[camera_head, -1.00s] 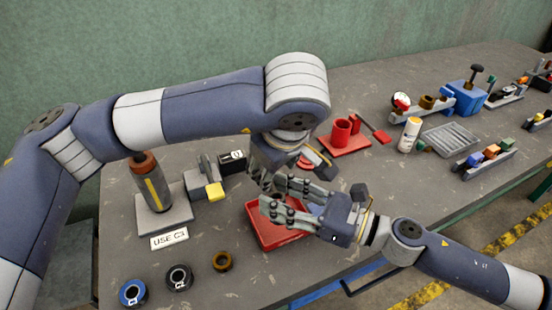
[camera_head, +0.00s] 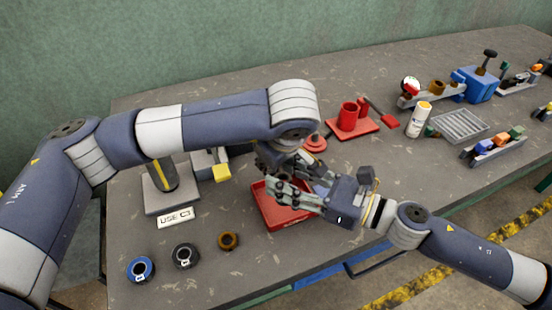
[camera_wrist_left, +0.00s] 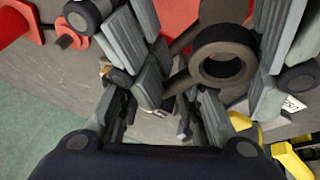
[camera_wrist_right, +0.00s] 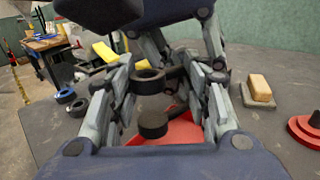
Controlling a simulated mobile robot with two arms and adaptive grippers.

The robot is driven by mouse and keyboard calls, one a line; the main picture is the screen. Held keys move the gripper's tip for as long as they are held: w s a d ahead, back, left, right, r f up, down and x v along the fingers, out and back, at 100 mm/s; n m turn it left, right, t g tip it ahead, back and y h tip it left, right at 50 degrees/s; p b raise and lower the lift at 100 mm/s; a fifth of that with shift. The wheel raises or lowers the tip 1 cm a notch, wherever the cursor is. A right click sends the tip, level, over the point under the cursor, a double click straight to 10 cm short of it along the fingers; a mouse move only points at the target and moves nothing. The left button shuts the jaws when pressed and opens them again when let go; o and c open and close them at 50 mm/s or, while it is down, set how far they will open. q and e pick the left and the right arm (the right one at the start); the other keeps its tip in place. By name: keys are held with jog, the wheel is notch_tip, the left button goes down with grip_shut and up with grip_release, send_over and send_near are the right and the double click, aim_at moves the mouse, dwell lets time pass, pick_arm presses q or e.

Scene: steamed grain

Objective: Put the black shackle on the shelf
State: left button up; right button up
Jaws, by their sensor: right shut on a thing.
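A dark ring with a short bar, which may be the black shackle, shows between the grippers in the left wrist view (camera_wrist_left: 222,56) and the right wrist view (camera_wrist_right: 149,80). A dark round end (camera_wrist_right: 153,123) hangs near it. My right gripper (camera_head: 283,192) is shut on this dark piece above the red tray (camera_head: 262,212). My left gripper (camera_head: 275,158) comes down from above, close to the right fingers. Its fingers look apart around the piece; whether they touch it is hard to tell. I cannot make out a clear shelf.
Blue, black and brown rings (camera_head: 184,255) lie at the front left, near a "USE C3" sign (camera_head: 176,217). A red stand (camera_head: 352,125), a white bottle (camera_head: 419,118) and a grey ribbed tray (camera_head: 460,126) stand to the right. The front middle of the table is clear.

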pick_arm(q)
jog(key=shift+d, duration=0.1)
grip_shut()
pick_arm(e)
jog(key=shift+a, duration=0.1)
pick_arm(q)
jog(key=shift+r, duration=0.1)
pick_arm(e)
jog(key=o, duration=1.4)
jog(key=shift+s, duration=0.1)
jog(key=shift+w+d+f, duration=0.1)
jog(key=shift+w+d, duration=0.1)
jog(key=shift+d, duration=0.05)
